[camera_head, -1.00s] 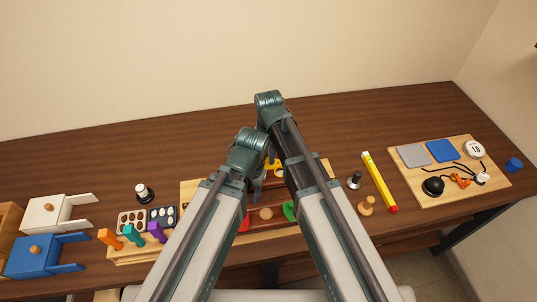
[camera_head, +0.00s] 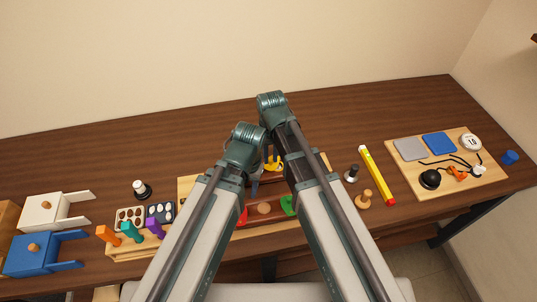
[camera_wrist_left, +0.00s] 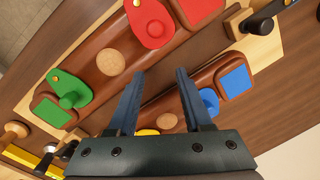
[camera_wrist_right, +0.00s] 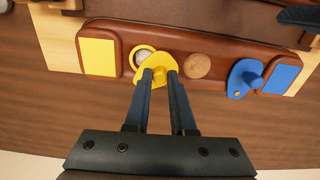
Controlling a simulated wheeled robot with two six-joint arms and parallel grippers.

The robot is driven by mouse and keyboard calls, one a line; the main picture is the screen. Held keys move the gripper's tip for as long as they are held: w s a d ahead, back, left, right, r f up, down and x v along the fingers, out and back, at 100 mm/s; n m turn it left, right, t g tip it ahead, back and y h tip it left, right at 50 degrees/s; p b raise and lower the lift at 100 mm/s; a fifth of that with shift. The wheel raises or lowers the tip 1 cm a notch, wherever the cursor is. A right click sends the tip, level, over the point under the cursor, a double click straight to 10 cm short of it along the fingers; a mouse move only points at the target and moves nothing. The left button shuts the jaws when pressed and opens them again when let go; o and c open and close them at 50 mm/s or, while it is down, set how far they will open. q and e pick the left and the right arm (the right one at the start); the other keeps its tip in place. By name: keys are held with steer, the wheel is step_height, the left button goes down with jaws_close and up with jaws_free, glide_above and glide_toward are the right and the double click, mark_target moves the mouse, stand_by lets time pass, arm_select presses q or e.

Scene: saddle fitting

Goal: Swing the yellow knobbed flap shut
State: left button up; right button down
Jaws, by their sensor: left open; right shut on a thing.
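The yellow flap (camera_wrist_right: 153,66) with its knob sits on a brown saddle-like strip and also shows in the head view (camera_head: 273,164), between my arms. It covers part of a yellow-ringed round opening (camera_wrist_right: 143,55), with a pale thing visible inside. My right gripper (camera_wrist_right: 160,72) is shut on the flap's knob; its fingers hide most of the knob. My left gripper (camera_wrist_left: 158,75) is open and empty above the dark gap between the two brown strips. A yellow bit shows below its fingers in the left wrist view.
A yellow square pad (camera_wrist_right: 98,57), a wooden disc (camera_wrist_right: 197,66) and a blue knobbed flap (camera_wrist_right: 243,78) share the strip. Red (camera_wrist_left: 150,22) and green (camera_wrist_left: 62,100) knobbed flaps lie on the other strip. My two arms are close together over the board.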

steer(key=n, duration=0.1)
steer(key=d+n, duration=0.1)
steer(key=n, duration=0.2)
steer(key=shift+s+d+n, duration=0.15)
steer(key=shift+s+n, duration=0.1)
steer(key=shift+n, duration=0.05)
steer(key=shift+d+n, duration=0.3)
steer(key=shift+n, duration=0.65)
steer(key=shift+d+n, duration=0.25)
steer(key=shift+n, duration=0.7)
steer(key=c, duration=0.8)
jaws_free()
steer(key=shift+o, duration=0.2)
steer(key=shift+r, duration=0.1)
arm_select(q)
step_height(320, 180, up, 14)
steer(key=p, duration=1.4)
arm_select(e)
step_height(320, 180, up, 14)
